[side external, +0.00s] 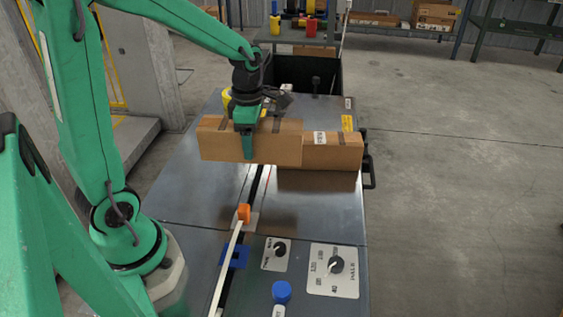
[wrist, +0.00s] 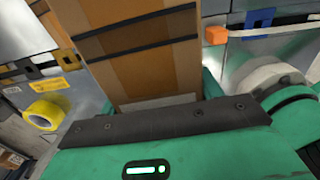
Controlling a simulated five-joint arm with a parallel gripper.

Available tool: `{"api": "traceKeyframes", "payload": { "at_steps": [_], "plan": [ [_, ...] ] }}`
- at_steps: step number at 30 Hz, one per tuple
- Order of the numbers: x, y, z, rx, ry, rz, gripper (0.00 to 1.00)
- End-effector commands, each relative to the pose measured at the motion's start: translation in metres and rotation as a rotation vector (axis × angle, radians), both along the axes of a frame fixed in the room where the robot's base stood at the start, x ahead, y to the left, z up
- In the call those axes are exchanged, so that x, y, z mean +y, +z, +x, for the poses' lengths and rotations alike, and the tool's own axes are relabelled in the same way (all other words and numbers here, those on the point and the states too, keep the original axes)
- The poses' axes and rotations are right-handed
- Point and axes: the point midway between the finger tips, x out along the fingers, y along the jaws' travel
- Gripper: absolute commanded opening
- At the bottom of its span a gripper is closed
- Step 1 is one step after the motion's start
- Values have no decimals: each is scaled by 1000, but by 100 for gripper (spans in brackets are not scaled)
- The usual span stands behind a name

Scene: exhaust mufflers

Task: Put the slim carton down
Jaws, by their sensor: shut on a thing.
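My gripper (side external: 247,150) is shut on a long brown carton (side external: 280,146) with dark straps. One finger shows against its near side; the other finger is hidden behind it. The carton lies level across the grey bench top (side external: 185,195) and appears held above it, with a dark reflection below. In the wrist view the strapped carton (wrist: 135,62) runs away from my gripper's dark edge, with a pale label near its close end. A second brown carton (side external: 335,153) with a white label shows at its right, partly hidden; I cannot tell whether they touch.
An orange block (side external: 243,213) tips a pale bar at the bench's middle. Knob panels (side external: 334,270) and a blue knob (side external: 282,291) are at the near end. A yellow tape roll (wrist: 46,112) is beside the carton in the wrist view. Bench top left of the cartons is clear.

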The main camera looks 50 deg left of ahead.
Motion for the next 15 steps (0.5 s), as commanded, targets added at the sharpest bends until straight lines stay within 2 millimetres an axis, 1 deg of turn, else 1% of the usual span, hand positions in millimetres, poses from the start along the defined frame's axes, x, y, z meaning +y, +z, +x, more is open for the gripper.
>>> {"api": "traceKeyframes", "payload": {
  "at_steps": [1,6,12,15],
  "plan": [
    [-13,1,-1,-2,-13,1,32],
    [-51,3,-10,-1,-30,0,32],
    [-84,4,-23,-1,-44,0,32],
    [-94,4,-27,-2,-47,-1,32]
  ]
}}
